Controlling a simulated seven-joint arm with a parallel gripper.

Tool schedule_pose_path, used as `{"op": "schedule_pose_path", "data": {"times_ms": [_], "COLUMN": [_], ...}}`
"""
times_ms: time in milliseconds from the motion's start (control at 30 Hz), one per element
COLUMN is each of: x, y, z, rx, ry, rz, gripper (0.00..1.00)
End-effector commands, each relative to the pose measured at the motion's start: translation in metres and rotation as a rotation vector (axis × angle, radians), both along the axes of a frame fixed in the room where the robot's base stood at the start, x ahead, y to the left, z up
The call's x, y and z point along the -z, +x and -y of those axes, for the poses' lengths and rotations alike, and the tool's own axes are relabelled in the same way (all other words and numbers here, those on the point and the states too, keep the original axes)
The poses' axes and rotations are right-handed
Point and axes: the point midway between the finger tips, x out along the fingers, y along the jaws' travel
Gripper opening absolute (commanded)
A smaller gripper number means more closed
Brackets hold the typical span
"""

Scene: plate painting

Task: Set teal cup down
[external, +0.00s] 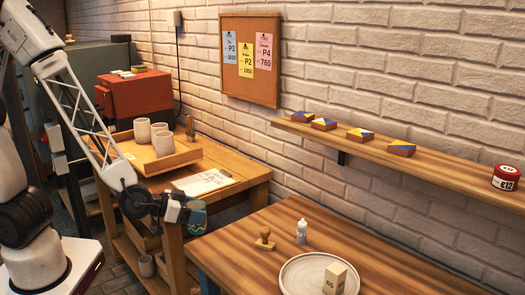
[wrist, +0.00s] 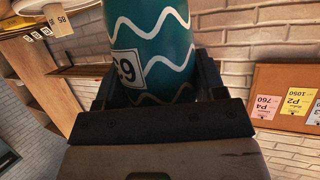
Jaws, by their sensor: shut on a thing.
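In the external view the cup (external: 197,217) hangs in the air at my gripper (external: 186,213), by the gap between the wooden side table and the larger wooden table (external: 240,276). Its lower part and far side are partly hidden.
A plate (external: 290,275) bearing a tagged block (external: 335,278), a stamp (external: 264,240) and a small white bottle (external: 301,231) stand on the larger table. A tray (external: 188,152) with three pale cups is on the side table (external: 235,170). The table's back left is clear.

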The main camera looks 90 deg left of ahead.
Motion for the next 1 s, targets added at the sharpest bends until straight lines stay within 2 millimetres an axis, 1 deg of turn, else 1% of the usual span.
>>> {"op": "schedule_pose_path", "data": {"times_ms": [100,267,467,800,1000], "x": [0.000,0.003,0.008,0.021,0.024], "y": [0.006,0.012,0.016,0.012,0.010], "z": [0.007,0.015,0.031,0.061,0.070], "rx": [-0.053,-0.134,-0.243,-0.405,-0.450], "ry": [0.000,0.000,-0.001,0.000,-0.001], "rz": [0.002,0.000,0.000,0.001,0.002], "gripper": [0.34,0.34,0.34,0.34,0.34]}}
